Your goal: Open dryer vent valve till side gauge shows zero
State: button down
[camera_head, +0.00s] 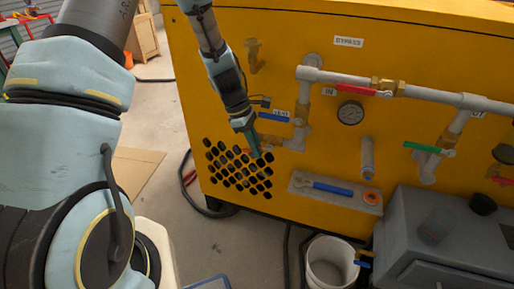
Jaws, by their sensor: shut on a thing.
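My gripper (256,151) reaches down from the top to the left part of the yellow dryer panel (215,60). It is at the brass vent valve (272,142), on a short branch left of the inlet pipe's foot, and is shut on it. The fingers hide the exact grip and the valve's handle position. A label, partly hidden and seemingly reading VENT (281,113), is just above. The round side gauge (350,112) is on the panel to the right; its needle is too small to read.
A blue handle (274,118), a red bypass handle (355,90) and a green handle (422,147) sit on the nearby pipes. A shelf (370,207) holds a blue-handled tool. A white bucket (328,262) and grey box (410,230) stand below right. Black hose lies on the floor.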

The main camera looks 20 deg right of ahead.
jog(key=shift+f, duration=0.15)
jog(key=shift+f+g+h+b, duration=0.2)
jog(key=shift+g+h+b, duration=0.3)
jog(key=shift+s+d+f+g+h+b, duration=0.1)
jog(key=shift+f+g+h+b, duration=0.35)
jog(key=shift+g+h, duration=0.4)
jog(key=shift+s+d+f+g+h+b, duration=0.25)
jog(key=shift+s+d+g+h+b, duration=0.2)
jog(key=shift+g+h, duration=0.7)
jog(key=shift+s+d+f+g+h+b, duration=0.3)
jog(key=shift+g+h+b, duration=0.25)
jog(key=shift+g+h, duration=0.6)
jog(key=shift+s+d+f+g+h+b, duration=0.3)
jog(key=shift+d+g+h+b, duration=0.15)
jog(key=shift+g+h, duration=0.7)
jog(key=shift+r+h, duration=0.1)
jog(key=shift+h, duration=0.2)
jog(key=c, duration=1.2)
grip_release()
jog(key=shift+c, duration=0.2)
